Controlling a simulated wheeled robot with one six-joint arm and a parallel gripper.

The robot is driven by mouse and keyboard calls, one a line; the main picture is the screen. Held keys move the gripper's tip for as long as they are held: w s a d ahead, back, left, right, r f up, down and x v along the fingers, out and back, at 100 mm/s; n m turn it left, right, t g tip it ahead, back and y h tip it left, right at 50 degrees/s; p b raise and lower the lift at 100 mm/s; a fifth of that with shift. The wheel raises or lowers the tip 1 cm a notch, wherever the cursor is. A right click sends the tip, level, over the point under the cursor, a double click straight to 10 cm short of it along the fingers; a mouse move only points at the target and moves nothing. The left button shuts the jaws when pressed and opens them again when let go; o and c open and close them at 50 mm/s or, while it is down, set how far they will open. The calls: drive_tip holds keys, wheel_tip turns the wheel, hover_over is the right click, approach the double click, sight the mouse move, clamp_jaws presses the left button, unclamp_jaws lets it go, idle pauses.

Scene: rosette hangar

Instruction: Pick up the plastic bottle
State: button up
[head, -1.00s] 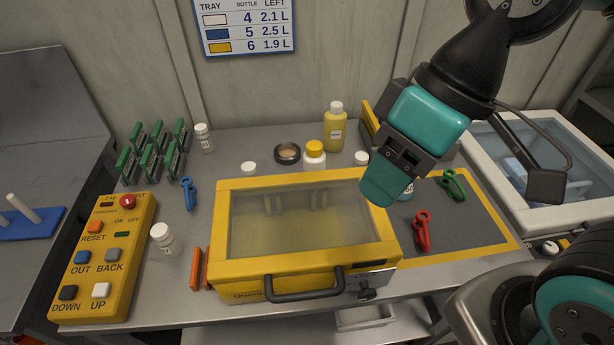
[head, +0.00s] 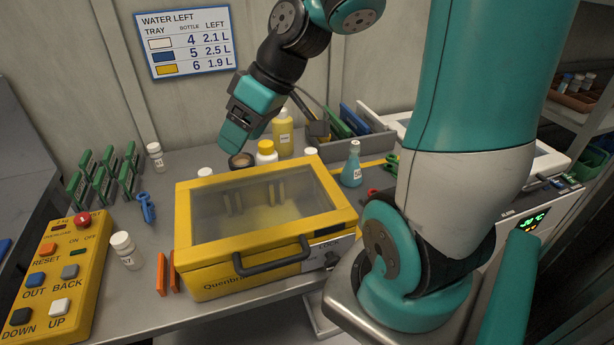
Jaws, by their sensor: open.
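A yellow bottle with a white cap (head: 283,138) stands upright at the back of the bench. My gripper (head: 236,138) is open and empty, pointing down and left.
A yellow lidded box (head: 265,250) fills the bench front. A teal flask (head: 352,166) stands right, near a grey bin (head: 372,146). Small white vials (head: 125,248) and green racks (head: 103,175) stand left, beside a yellow button panel (head: 62,285). My own arm hides much of the right.

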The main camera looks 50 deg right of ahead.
drive_tip(key=d+f+m+t+h+b, duration=0.15)
drive_tip(key=d+f, duration=0.35)
drive_tip(key=d, duration=0.7)
drive_tip(key=m+t+h+b, duration=0.2)
drive_tip(key=t+h+b, duration=0.1)
drive_tip(key=b, duration=0.1)
approach(311, 151)
drive_tip(key=p+x, duration=0.2)
drive_tip(key=x, duration=0.8)
drive_tip(key=shift+w+f, duration=0.1)
drive_tip(key=shift+w, duration=0.05)
drive_tip(key=c, duration=1)
